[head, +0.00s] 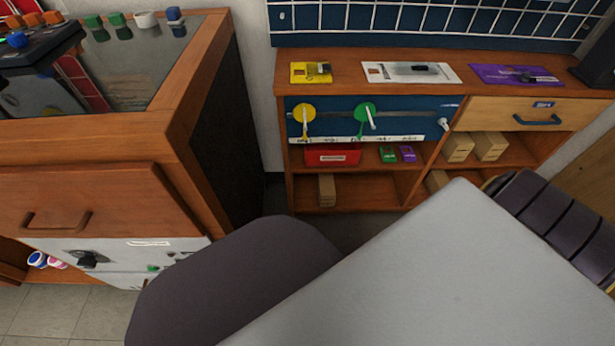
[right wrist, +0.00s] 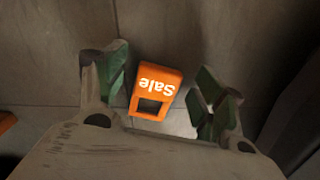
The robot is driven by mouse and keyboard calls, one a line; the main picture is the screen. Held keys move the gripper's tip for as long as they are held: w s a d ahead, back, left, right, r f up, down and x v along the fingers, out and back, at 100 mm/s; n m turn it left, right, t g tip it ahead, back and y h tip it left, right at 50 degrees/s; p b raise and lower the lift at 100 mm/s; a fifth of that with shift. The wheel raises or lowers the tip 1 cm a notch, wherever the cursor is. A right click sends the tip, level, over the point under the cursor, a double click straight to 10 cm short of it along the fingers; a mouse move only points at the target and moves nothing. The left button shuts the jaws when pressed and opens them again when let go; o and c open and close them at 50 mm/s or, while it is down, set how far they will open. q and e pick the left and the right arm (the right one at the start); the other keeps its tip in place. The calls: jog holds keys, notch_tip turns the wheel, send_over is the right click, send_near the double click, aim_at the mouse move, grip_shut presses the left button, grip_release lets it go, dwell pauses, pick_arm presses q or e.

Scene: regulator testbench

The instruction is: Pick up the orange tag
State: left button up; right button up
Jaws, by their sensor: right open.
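The orange tag (right wrist: 160,82) shows in the right wrist view, with white "Sale" lettering that appears upside down and a square hole toward the gripper body. My right gripper (right wrist: 170,85) is open, with one green-padded finger on each side of the tag. The tag lies between the fingers in the picture, with a visible gap to the right finger. I cannot tell how far the tag is from the fingers in depth. I cannot make out the orange tag in the head view. My left gripper is not in view.
A wooden bench (head: 150,125) stands at the left and a low shelf unit (head: 420,85) at the back. The shelf holds a red bin (head: 333,155) and several wooden blocks. My own grey body parts cover much of the lower head view. Another orange thing (right wrist: 6,122) shows at the wrist view's left edge.

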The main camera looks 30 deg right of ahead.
jog(key=shift+c, duration=0.4)
jog(key=c, duration=1)
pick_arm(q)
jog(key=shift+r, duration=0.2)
pick_arm(e)
jog(key=shift+r, duration=0.25)
